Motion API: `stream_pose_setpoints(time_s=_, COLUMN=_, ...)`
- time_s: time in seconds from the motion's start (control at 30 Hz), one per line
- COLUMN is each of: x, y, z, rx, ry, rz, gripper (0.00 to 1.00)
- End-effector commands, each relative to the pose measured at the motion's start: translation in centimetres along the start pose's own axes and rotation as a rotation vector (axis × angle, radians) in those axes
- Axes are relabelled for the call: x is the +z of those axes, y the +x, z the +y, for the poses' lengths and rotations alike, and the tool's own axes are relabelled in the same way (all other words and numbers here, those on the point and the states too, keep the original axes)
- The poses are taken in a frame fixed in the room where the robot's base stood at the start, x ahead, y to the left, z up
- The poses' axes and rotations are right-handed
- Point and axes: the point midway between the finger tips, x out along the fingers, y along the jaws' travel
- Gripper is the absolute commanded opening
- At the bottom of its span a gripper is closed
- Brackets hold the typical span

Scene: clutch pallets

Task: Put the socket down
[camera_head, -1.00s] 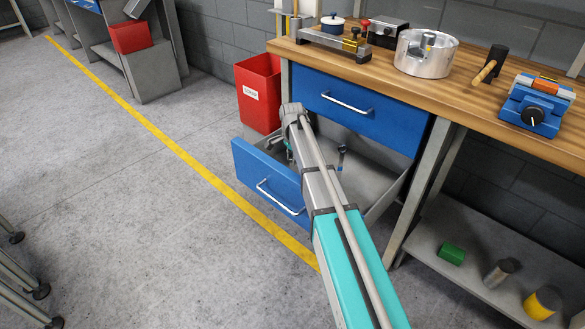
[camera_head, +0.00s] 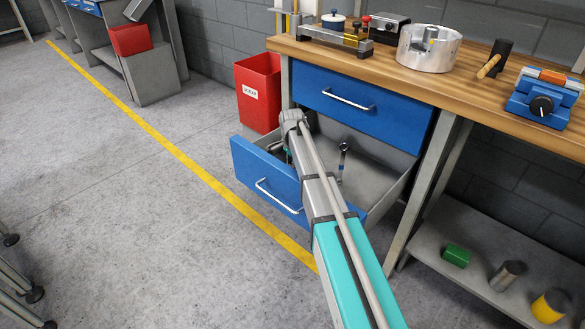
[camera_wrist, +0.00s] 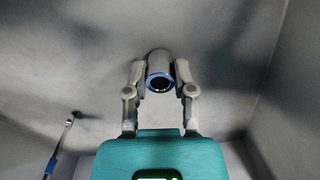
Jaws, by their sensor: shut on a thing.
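The socket (camera_wrist: 158,60) is a grey cylinder with a blue ring around its dark open end. In the wrist view it sits between the two fingers of my gripper (camera_wrist: 160,72), which is shut on it. Grey drawer surfaces surround it; I cannot tell whether it touches the drawer floor. In the head view my arm reaches into the open lower drawer (camera_head: 267,180) with the blue front. My arm hides the socket and most of my gripper there.
A ratchet-like tool (camera_head: 343,152) lies in the drawer; it also shows at the left of the wrist view (camera_wrist: 58,148). The upper drawer (camera_head: 350,108) is shut above. A red scrap bin (camera_head: 258,95) stands beside the bench (camera_head: 470,88).

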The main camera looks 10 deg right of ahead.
Motion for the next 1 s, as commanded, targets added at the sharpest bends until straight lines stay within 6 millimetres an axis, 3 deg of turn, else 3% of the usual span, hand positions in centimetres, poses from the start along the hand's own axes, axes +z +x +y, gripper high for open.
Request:
stream_pose_setpoints(time_s=0.47, x=-0.04, y=0.41, z=0.02, rx=0.0, ry=0.0, rz=0.0, gripper=0.0)
stream_pose_setpoints(time_s=0.5, x=-0.04, y=0.36, z=0.01, rx=0.0, ry=0.0, rz=0.0, gripper=0.37)
stream_pose_setpoints(time_s=0.67, x=-0.05, y=0.3, z=0.02, rx=0.0, ry=0.001, rz=0.0, gripper=0.67)
stream_pose_setpoints(time_s=1.0, x=-0.07, y=0.29, z=0.03, rx=0.0, ry=0.001, rz=0.0, gripper=0.68)
